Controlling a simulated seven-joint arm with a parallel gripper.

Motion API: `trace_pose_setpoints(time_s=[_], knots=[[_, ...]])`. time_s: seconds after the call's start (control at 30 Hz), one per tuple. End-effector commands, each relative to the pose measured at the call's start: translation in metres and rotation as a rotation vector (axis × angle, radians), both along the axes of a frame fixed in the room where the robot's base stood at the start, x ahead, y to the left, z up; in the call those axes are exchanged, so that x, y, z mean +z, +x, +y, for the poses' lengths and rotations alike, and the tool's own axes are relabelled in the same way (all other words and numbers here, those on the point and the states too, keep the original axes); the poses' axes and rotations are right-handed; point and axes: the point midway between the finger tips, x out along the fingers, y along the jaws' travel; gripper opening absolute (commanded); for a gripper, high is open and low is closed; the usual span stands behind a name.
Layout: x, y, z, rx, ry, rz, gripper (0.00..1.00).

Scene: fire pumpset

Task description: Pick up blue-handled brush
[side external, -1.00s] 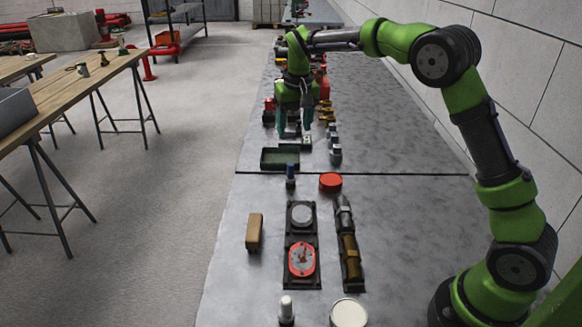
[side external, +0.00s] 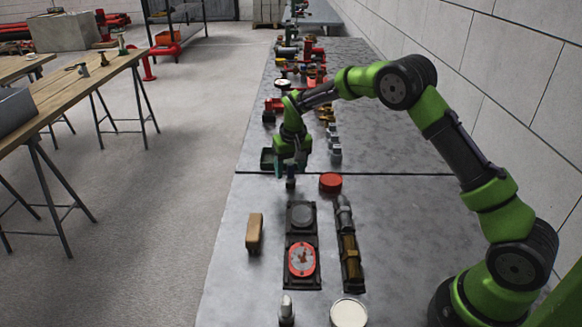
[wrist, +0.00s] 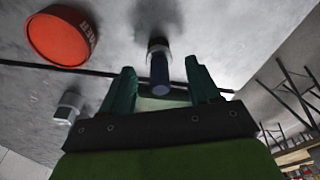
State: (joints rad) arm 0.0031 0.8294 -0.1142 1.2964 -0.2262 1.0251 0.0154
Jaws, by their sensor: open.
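The blue-handled brush (side external: 290,182) stands upright on the grey worktop, left of the red tin, in the side external view. My gripper (side external: 288,164) is just above and around its top there, and partly hides it. In the wrist view the brush's dark blue handle (wrist: 159,72) points toward me, with a pale collar and dark base behind it. My gripper (wrist: 161,84) is open, with one green finger on either side of the handle's line. I cannot tell whether either finger touches it.
The red tin (side external: 330,183) is close on the right; it also shows in the wrist view (wrist: 60,37). A dark green tray (side external: 267,158) is just behind. A wooden-backed brush (side external: 254,232) and black holder (side external: 302,270) are nearer the camera.

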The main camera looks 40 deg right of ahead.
Motion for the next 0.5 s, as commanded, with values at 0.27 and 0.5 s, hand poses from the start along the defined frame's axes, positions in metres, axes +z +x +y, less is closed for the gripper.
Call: trace_pose_setpoints(time_s=[0.27, 0.5], knots=[[-0.018, 0.003, -0.001, -0.001, 0.001, -0.001, 0.61], [-0.018, 0.003, -0.001, 0.0, 0.001, 0.0, 0.46]])
